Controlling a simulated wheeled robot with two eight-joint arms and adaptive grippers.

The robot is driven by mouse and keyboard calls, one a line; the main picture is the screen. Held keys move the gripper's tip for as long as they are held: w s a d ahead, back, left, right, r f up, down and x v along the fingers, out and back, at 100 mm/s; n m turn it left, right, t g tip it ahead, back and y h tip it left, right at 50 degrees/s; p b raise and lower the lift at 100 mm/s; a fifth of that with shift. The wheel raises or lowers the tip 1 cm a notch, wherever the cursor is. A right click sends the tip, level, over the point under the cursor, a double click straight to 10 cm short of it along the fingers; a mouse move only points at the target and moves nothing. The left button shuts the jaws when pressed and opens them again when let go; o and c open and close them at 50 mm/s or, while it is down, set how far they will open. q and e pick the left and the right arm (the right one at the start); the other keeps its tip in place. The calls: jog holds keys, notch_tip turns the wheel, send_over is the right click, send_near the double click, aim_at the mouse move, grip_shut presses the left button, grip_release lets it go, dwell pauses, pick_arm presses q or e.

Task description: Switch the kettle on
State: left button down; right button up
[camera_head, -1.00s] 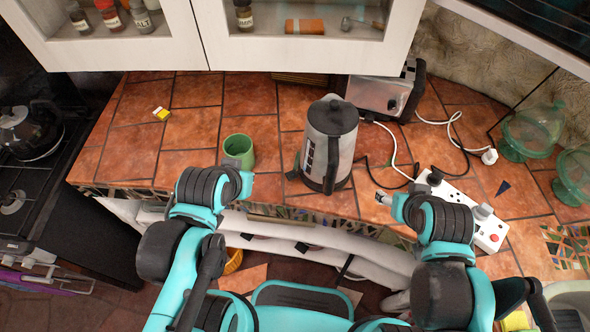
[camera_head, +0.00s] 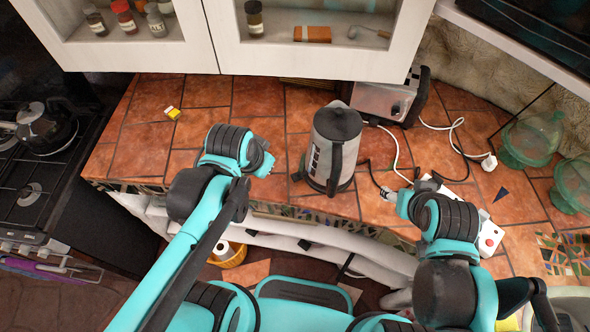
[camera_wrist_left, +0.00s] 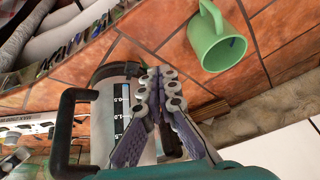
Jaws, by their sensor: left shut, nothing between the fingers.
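The kettle (camera_head: 322,158), silver with a dark lid and handle and a level scale on its side, stands upright on the counter. In the left wrist view the kettle (camera_wrist_left: 103,125) is partly behind the fingers, and its switch cannot be made out. My left gripper (camera_head: 267,164) is shut and empty, to the left of the kettle and apart from it in the head view. It also fills the middle of the left wrist view (camera_wrist_left: 160,83). My right gripper (camera_head: 386,193) is over the counter to the right of the kettle; its finger opening is too small to judge.
A green mug (camera_wrist_left: 216,38) stands near the left gripper; my left arm hides it in the head view. A toaster (camera_head: 378,98) is behind the kettle. A white power strip (camera_head: 489,238) and cables lie right. Cabinets overhang the back. Green glass jars (camera_head: 531,138) stand far right.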

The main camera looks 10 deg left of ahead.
aim_at(294, 177)
pick_arm(q)
jog(key=w+d+m+g+p, duration=0.4)
jog(key=d+m+p, duration=0.1)
jog(key=m, duration=0.3)
jog(key=shift+d+f+p, duration=0.2)
jog(key=shift+p, duration=0.65)
pick_arm(e)
notch_tip(294, 177, up, 8)
pick_arm(q)
jog(key=shift+f, duration=0.15)
pick_arm(e)
jog(key=shift+f, duration=0.2)
pick_arm(q)
jog(key=f+b, duration=0.3)
jog(key=f, duration=0.1)
jog(key=f+b, duration=0.2)
jog(key=shift+w+d+f+b, duration=0.15)
jog(key=shift+d+f+b, duration=0.15)
jog(key=shift+f, duration=0.05)
pick_arm(e)
notch_tip(294, 177, down, 5)
jog(key=shift+f, duration=0.15)
